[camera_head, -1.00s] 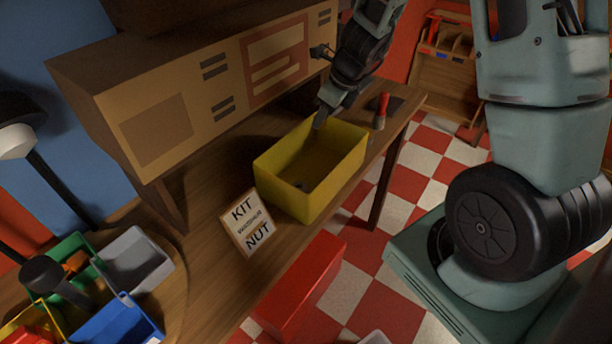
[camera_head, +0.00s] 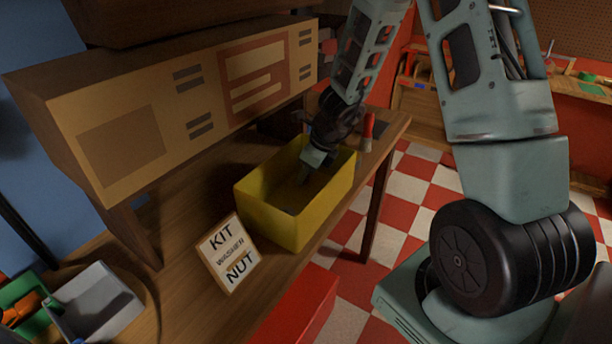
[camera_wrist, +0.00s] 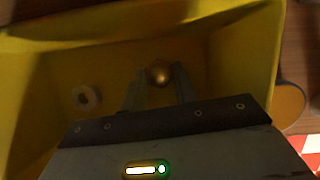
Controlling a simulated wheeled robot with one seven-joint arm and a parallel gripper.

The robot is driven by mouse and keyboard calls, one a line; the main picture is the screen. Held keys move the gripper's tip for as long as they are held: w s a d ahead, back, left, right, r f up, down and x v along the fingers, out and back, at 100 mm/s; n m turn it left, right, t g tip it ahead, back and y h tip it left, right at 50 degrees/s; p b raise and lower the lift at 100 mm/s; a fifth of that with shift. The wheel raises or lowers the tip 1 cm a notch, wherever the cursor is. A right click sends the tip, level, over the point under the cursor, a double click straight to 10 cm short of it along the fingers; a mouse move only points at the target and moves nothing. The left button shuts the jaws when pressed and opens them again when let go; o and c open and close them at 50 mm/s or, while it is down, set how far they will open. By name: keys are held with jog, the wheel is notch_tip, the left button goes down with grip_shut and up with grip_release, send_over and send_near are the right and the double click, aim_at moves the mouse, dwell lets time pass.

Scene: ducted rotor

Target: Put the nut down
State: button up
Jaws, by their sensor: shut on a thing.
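My gripper (camera_wrist: 158,88) points down into the yellow bin (camera_wrist: 235,75), its fingers shut on a small round brass-coloured thing, the nut (camera_wrist: 158,73), at the fingertips. A pale ring, the washer (camera_wrist: 86,97), lies on the bin floor to the left in the wrist view. In the head view my gripper (camera_head: 304,176) reaches inside the yellow bin (camera_head: 263,218), below its rim. The nut is hidden in that view. I cannot tell whether the nut touches the bin floor.
The bin stands on a wooden bench (camera_head: 180,285). A sign (camera_head: 229,254) reading KIT, WASHER, NUT stands before it. A red-handled brush (camera_head: 366,134) is behind the bin. A wide cardboard-coloured box (camera_head: 125,140) overhangs at left. A grey tray (camera_head: 100,305) sits lower left.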

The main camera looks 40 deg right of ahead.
jog(key=shift+f+b, duration=0.35)
jog(key=shift+b, duration=0.1)
jog(key=shift+f, duration=0.2)
jog(key=o, duration=1)
jog(key=shift+r, duration=0.1)
